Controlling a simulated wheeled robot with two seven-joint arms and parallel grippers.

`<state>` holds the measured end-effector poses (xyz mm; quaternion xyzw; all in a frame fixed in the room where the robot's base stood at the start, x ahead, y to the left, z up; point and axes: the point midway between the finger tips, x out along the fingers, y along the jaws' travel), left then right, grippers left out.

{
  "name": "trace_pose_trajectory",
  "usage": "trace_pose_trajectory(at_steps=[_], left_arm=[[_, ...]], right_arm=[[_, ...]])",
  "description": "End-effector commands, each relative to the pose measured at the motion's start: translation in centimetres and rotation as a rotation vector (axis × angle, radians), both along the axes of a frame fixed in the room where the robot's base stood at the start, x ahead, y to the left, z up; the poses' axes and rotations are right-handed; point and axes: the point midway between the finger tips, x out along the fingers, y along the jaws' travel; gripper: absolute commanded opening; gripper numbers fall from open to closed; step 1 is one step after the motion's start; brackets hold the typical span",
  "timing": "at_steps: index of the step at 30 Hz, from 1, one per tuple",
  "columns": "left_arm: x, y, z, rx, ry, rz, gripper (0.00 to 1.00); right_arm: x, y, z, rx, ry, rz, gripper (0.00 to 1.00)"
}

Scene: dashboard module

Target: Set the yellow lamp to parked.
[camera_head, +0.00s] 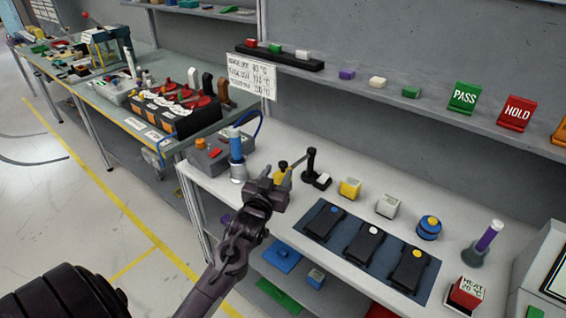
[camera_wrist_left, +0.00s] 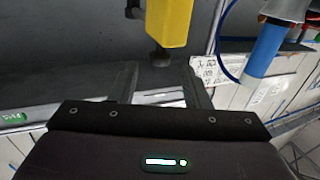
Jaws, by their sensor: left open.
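A yellow block-like part with a dark knob (camera_head: 281,174) stands on the white bench beside a black upright lever (camera_head: 312,160). I cannot tell whether it is the lamp. My left gripper (camera_head: 283,182) is close to it, open and empty. In the left wrist view the yellow part (camera_wrist_left: 172,22) and its dark end are just beyond and between the open fingertips (camera_wrist_left: 160,78), with no clear contact. Three black units lie on a dark blue mat (camera_head: 328,232); the right one carries a round yellow spot (camera_head: 417,254), possibly a lamp. My right gripper is out of view.
A blue cylinder (camera_head: 236,145) stands behind left of my left gripper and also shows in the wrist view (camera_wrist_left: 262,50). A yellow cube (camera_head: 350,188), a white cube (camera_head: 387,206) and a blue round thing (camera_head: 429,228) stand behind the mat. A shelf (camera_head: 440,113) runs above.

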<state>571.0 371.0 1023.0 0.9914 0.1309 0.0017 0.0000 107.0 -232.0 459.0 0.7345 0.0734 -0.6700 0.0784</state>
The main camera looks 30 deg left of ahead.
Motion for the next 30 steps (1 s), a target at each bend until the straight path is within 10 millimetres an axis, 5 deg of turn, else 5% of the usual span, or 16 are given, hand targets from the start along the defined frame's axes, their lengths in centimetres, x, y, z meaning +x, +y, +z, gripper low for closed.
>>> trace_pose_trajectory(at_steps=[9,20,30], left_arm=[[4.3,1.1,0.1,0.000,0.001,-0.001,0.43],[4.9,1.2,0.0,-0.001,0.002,-0.002,0.43],[4.9,1.2,0.0,-0.001,0.003,-0.002,0.01]], right_arm=[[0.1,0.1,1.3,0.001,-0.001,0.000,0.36],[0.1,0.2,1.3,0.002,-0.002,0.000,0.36],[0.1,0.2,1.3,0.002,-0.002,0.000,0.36]])
